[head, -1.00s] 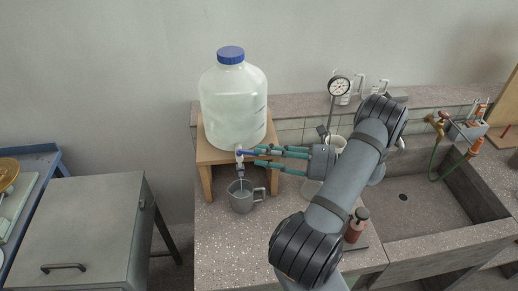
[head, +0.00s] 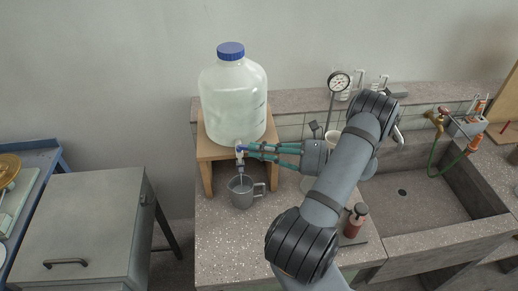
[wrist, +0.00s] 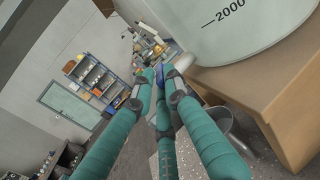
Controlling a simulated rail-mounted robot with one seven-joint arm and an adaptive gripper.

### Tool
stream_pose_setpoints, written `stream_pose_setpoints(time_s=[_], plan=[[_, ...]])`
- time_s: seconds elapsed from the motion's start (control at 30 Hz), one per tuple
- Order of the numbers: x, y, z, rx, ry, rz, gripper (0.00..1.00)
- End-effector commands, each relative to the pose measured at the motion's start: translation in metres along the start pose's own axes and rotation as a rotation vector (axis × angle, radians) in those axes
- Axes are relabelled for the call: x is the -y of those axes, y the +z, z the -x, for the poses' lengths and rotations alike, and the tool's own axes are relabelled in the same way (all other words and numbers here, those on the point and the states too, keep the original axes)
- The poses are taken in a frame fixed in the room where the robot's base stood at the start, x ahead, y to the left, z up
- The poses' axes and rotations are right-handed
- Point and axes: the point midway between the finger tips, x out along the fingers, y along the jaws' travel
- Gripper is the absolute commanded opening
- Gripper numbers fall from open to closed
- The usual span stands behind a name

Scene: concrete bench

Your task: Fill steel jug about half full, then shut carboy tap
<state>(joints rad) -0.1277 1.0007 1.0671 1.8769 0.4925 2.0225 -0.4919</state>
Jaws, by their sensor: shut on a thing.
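The carboy (head: 232,95), clear with a blue cap, stands on a wooden stand (head: 207,150). Its tap (head: 240,160) sticks out at the front, with a blue lever (head: 241,148). The steel jug (head: 242,195) stands upright on the bench below the tap, handle to the right. A thin pale stream seems to run from the spout into it; the liquid level is hard to tell. My gripper (head: 250,150) reaches in from the right, its teal fingers shut on the tap lever. In the wrist view the fingertips (wrist: 157,82) hide most of the lever, and the jug (wrist: 219,119) is partly hidden.
A dial gauge (head: 338,83) on a stand, glass beakers (head: 378,84) and a red-brown bottle (head: 356,220) are to the right. Beyond is a sink (head: 420,190) with a green hose. A grey cabinet (head: 80,220) stands left. The bench in front of the jug is clear.

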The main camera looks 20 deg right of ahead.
Motion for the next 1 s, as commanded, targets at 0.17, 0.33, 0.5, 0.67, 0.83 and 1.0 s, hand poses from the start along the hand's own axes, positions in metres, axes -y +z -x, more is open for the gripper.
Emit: stream_pose_setpoints(time_s=[0.17,0.33,0.5,0.67,0.83,1.0], plan=[[0.001,0.001,0.000,0.002,-0.005,0.000,0.00],[0.003,0.000,0.001,0.002,0.005,0.002,0.00],[0.010,-0.004,0.000,0.004,0.095,0.008,0.00],[0.017,-0.004,-0.001,0.004,0.215,0.007,0.00],[0.022,-0.001,-0.002,0.005,0.309,0.007,0.00],[0.023,0.002,-0.003,0.005,0.346,0.003,0.00]])
